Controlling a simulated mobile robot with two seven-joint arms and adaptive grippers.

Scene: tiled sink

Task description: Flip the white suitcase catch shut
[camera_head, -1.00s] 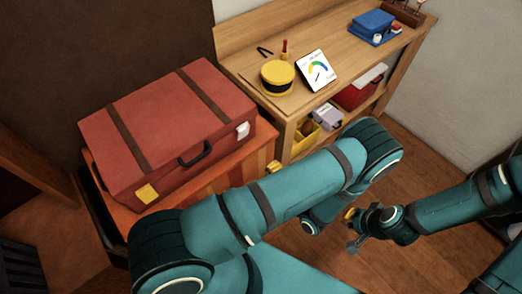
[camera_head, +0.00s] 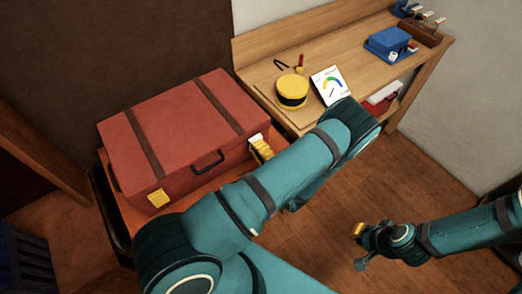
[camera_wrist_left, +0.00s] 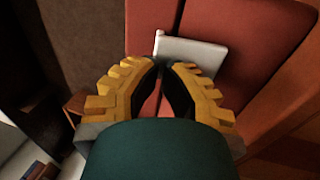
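The red suitcase (camera_head: 175,115) lies flat with its lid down, with a black handle (camera_head: 207,161) and a yellow catch (camera_head: 158,198) on its front. The white catch (camera_head: 256,139) is at the front's right end, partly hidden by my left gripper (camera_head: 262,149). In the left wrist view, the white catch (camera_wrist_left: 192,53) lies just beyond the fingertips of my left gripper (camera_wrist_left: 160,67). Those fingertips are nearly together, with nothing visible between them. I cannot tell whether they touch the catch. My right gripper (camera_head: 358,248) is open and empty above the floor.
The suitcase rests on a wooden stand (camera_head: 128,202). A workbench (camera_head: 315,65) at the right holds a yellow round box (camera_head: 292,88), a gauge card (camera_head: 330,85) and a blue case (camera_head: 388,42). The wooden floor (camera_head: 315,235) is clear.

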